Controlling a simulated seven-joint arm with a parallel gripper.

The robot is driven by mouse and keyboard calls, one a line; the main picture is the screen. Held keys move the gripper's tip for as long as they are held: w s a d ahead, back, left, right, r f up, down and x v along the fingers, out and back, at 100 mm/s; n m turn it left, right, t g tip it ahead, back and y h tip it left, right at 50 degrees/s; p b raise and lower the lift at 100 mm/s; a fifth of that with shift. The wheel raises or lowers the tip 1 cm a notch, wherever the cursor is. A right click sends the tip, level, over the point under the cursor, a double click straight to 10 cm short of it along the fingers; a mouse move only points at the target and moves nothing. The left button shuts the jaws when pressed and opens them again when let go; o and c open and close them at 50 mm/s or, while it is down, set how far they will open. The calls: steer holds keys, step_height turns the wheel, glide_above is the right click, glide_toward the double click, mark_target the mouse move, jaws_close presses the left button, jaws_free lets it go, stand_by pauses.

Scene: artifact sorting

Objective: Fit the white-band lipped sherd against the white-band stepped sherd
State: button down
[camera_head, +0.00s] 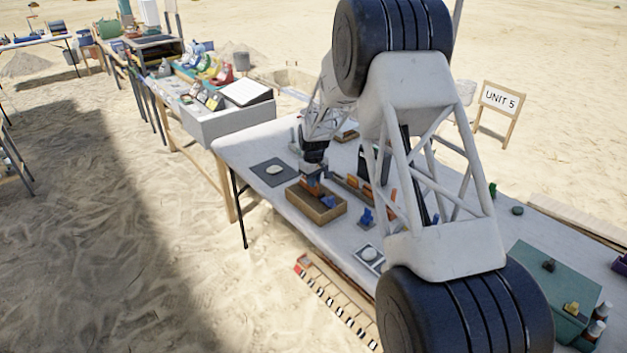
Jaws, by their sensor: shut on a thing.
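My gripper (311,182) is small in this view, at the left end of my arm, pointing down over a wooden tray (335,214) on the white table. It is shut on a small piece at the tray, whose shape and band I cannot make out. A blue piece (328,202) shows in the tray, just right of my gripper. I cannot tell which pieces are the white-band lipped sherd and the white-band stepped sherd, or whether any two touch. My arm hides part of the table.
A dark mat (273,171) with a pale piece lies left of the tray. A blue object (366,217) stands to its right, near a small white-framed square (370,257). A green box (548,285) is at the far right.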

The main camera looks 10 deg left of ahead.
steer(key=shift+f, duration=0.9)
steer(key=c, duration=1.1)
jaws_free()
steer(key=shift+r, duration=0.1)
steer(key=shift+r, duration=3.75)
